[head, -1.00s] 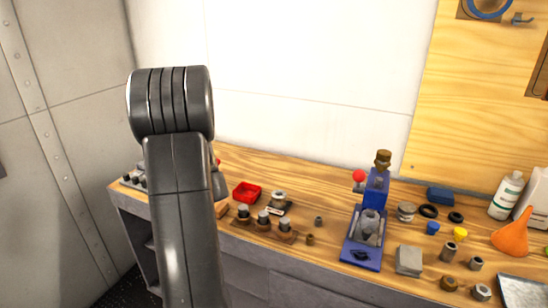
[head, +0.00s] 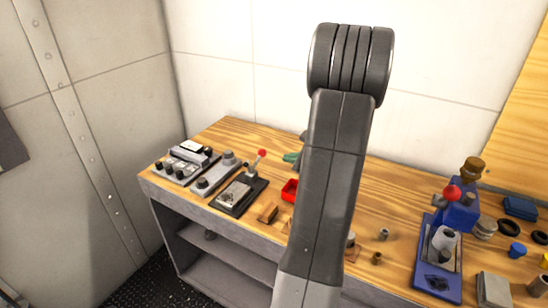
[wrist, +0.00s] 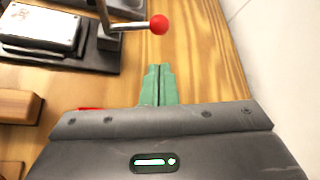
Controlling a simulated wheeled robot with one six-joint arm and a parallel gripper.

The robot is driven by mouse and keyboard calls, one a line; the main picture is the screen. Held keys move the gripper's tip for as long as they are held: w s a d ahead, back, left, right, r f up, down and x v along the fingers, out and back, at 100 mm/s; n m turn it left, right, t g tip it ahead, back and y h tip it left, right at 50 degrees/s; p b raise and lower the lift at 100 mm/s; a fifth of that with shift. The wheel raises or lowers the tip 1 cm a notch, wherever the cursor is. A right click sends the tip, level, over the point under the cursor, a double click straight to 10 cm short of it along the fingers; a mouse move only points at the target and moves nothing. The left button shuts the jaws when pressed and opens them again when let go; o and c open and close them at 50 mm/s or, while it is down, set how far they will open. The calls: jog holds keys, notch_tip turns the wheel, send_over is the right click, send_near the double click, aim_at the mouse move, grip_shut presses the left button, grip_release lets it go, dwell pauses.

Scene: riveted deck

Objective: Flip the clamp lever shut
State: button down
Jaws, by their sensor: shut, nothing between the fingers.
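The clamp lever is a thin metal rod ending in a red ball knob (head: 262,153). It rises at a slant from the clamp's dark base plate (head: 240,193), which carries a light metal block, on the left part of the bench. The knob (wrist: 159,25) shows at the top of the wrist view, its rod running off to the left. My gripper (head: 291,157) has green fingers, partly hidden behind my arm in the head view. In the wrist view the fingers (wrist: 158,84) are together and empty, just short of the knob and apart from it.
Grey control boxes (head: 185,164) stand left of the clamp. A wooden block (head: 268,213) and a red tray (head: 289,190) lie to its right. A blue press (head: 437,262) with its own red knob stands farther right. A wall rises behind the bench.

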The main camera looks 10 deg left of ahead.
jog(key=shift+w+a, duration=0.1)
jog(key=p+x, duration=0.1)
jog(key=x, duration=0.9)
jog(key=shift+b, duration=0.5)
